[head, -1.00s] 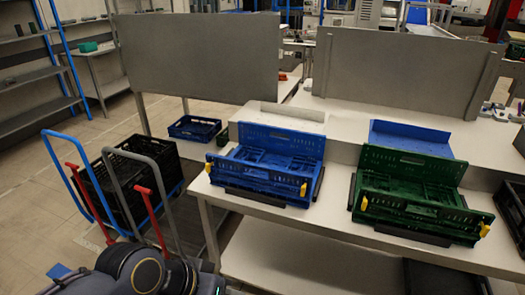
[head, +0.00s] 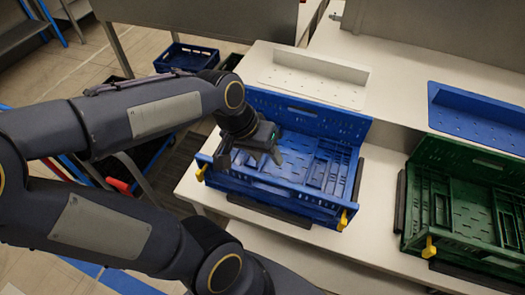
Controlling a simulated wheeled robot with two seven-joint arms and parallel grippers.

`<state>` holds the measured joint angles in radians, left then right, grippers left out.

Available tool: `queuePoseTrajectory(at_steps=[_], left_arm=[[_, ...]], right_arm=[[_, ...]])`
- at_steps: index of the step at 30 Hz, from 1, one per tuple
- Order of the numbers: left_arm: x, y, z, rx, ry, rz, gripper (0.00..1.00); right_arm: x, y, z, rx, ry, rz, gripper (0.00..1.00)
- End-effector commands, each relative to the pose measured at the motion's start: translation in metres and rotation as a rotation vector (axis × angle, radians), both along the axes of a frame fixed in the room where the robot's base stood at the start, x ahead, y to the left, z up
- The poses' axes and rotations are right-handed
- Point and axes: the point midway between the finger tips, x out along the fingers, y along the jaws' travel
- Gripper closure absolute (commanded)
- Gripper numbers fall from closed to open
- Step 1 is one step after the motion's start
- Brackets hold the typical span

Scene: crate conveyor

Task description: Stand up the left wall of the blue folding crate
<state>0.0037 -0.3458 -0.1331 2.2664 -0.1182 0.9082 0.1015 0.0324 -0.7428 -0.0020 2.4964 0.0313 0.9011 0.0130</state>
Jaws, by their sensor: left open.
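The blue folding crate (head: 275,200) sits on the white table. Its back wall (head: 318,118) stands upright, and yellow latches (head: 345,218) show at the front corners. The right wall (head: 330,168) lies folded flat inside. The left wall does not stand upright; my left gripper and forearm partly cover that end. My left gripper (head: 266,158) is open, pointing down over the left part of the crate's inside. I cannot tell whether its fingers touch the crate. My right gripper is not in view.
A green folding crate (head: 470,262) stands to the right on the same table, with a gap between. A white perforated panel (head: 315,80) and a blue one (head: 480,118) lie behind the crates. A dark blue crate (head: 187,57) is at the back left.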

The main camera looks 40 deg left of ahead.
Motion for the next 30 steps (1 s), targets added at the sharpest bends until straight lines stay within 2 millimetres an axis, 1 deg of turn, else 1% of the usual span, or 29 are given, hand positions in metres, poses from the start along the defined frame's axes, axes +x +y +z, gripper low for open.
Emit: queuePoseTrajectory(at_steps=[1, 3, 6, 10, 13, 16, 20, 24, 27, 30], left_arm=[[0.017, 0.011, -0.009, 0.024, 0.061, 0.01, 0.58], [0.036, 0.027, -0.023, 0.066, 0.128, 0.029, 0.58], [0.059, 0.048, -0.043, 0.13, 0.21, 0.05, 0.58], [0.078, 0.066, -0.064, 0.198, 0.281, 0.065, 0.58], [0.085, 0.074, -0.074, 0.228, 0.308, 0.071, 0.58], [0.087, 0.077, -0.083, 0.239, 0.318, 0.073, 0.58], [0.086, 0.077, -0.102, 0.239, 0.321, 0.074, 0.58], [0.086, 0.076, -0.126, 0.238, 0.321, 0.073, 0.58], [0.086, 0.076, -0.139, 0.238, 0.32, 0.072, 0.58], [0.086, 0.076, -0.149, 0.237, 0.318, 0.072, 0.58]], right_arm=[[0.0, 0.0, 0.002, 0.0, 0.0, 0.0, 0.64], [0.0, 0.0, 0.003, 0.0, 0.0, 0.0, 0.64], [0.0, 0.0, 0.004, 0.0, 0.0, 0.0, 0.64], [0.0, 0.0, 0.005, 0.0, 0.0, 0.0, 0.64], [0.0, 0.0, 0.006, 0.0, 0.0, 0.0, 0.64], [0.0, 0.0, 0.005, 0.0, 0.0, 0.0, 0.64], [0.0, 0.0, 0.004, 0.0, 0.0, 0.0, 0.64], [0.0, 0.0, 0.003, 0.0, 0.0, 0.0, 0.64], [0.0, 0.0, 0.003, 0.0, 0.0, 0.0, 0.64], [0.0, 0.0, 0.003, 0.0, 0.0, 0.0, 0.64]])
